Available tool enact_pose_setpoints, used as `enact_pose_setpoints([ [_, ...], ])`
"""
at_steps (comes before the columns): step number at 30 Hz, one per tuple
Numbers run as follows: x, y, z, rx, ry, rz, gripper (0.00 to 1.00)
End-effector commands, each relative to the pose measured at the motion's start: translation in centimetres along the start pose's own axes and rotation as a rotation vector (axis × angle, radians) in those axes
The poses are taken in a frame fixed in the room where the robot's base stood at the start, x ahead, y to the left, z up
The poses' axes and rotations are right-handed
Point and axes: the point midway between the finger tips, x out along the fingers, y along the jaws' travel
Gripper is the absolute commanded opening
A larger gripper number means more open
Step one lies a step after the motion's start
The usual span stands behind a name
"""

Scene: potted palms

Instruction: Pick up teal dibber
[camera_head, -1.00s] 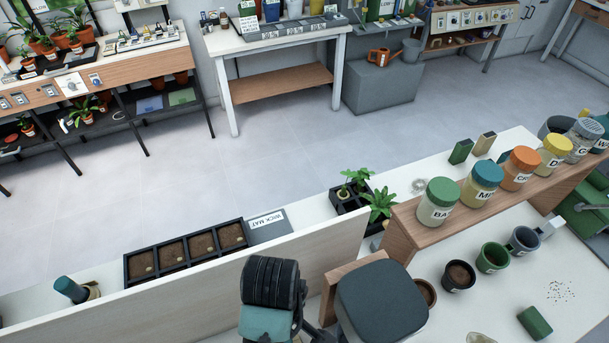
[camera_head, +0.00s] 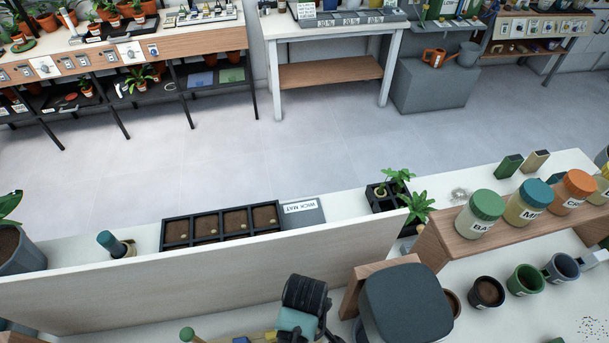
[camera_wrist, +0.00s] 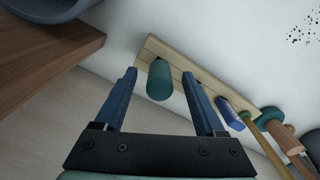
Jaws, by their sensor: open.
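In the wrist view a teal cylindrical handle (camera_wrist: 159,82), which looks like the teal dibber, shows between the two blue fingers of my gripper (camera_wrist: 160,73). Its end faces the camera, and the rest of it is hidden. The fingers are spread, with a visible gap on each side of the handle. The handle is at a pale wooden rack (camera_wrist: 205,76). I cannot tell how far the fingertips are from it in depth. In the head view the fingers are out of sight.
A blue handle (camera_wrist: 228,112) and a green-ended wooden tool (camera_wrist: 247,117) are along the rack, right of the teal handle. A brown wooden edge (camera_wrist: 55,57) is at the upper left. In the head view a pale divider (camera_head: 200,283) and labelled jars (camera_head: 481,215) flank the work area.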

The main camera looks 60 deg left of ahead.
Motion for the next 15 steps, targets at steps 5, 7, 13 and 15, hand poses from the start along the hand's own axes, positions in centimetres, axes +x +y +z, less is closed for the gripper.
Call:
enact_pose_setpoints([
  [5, 0.64, 0.00, -0.01, 0.000, 0.001, 0.001, 0.72],
  [7, 0.63, 0.01, -0.01, 0.001, 0.001, 0.001, 0.72],
  [13, 0.60, 0.01, -0.01, 0.000, 0.001, 0.001, 0.49],
  [15, 0.60, 0.01, -0.01, 0.000, 0.001, 0.001, 0.36],
])
